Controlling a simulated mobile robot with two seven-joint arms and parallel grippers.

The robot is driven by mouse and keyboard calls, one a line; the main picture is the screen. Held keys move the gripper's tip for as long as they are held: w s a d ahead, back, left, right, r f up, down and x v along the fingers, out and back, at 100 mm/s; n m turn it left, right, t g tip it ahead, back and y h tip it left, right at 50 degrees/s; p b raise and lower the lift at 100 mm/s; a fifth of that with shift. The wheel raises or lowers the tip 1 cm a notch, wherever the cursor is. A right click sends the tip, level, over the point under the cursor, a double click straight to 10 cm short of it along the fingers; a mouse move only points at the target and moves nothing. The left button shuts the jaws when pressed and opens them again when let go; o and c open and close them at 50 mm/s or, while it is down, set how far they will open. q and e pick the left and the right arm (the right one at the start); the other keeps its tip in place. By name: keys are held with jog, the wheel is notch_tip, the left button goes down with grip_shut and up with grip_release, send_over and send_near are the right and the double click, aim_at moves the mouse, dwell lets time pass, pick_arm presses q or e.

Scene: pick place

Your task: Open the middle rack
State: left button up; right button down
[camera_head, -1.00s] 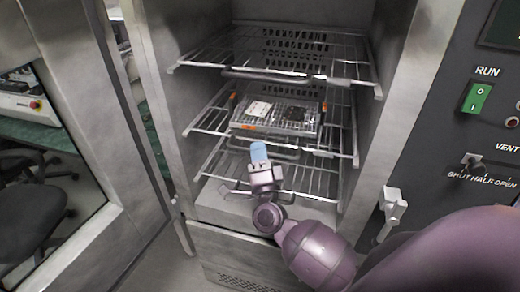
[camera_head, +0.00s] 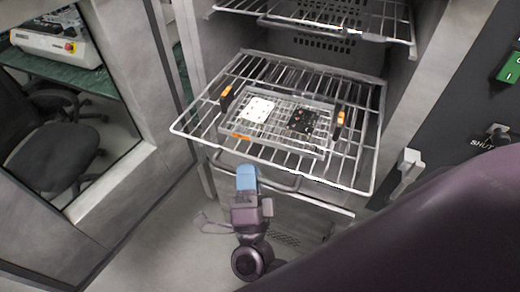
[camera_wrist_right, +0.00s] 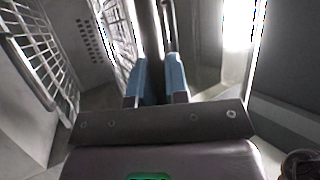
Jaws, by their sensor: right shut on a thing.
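The middle rack (camera_head: 205,115) is a wire shelf extending forward out of the steel cabinet. It carries a wire basket (camera_head: 318,152) with a white card and a dark card in it. In the right wrist view the two blue fingers (camera_wrist_right: 157,80) stand on either side of a dark bar; the exact contact is hard to see. My left gripper is not in view.
The upper rack (camera_head: 335,28) is inside the cabinet above. The open cabinet door (camera_head: 120,195) stands at the left, with a chair (camera_head: 45,150) beyond it. The control panel (camera_head: 460,110) and a latch (camera_head: 408,165) are at the right. Floor shows below the rack's left side.

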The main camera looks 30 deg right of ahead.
jog(key=shift+s+a, duration=1.2)
jog(key=shift+a, duration=0.2)
jog(key=c, duration=1.1)
grip_release()
jog(key=shift+c, duration=0.2)
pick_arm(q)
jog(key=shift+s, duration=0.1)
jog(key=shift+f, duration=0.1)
pick_arm(e)
jog(key=shift+f, duration=0.1)
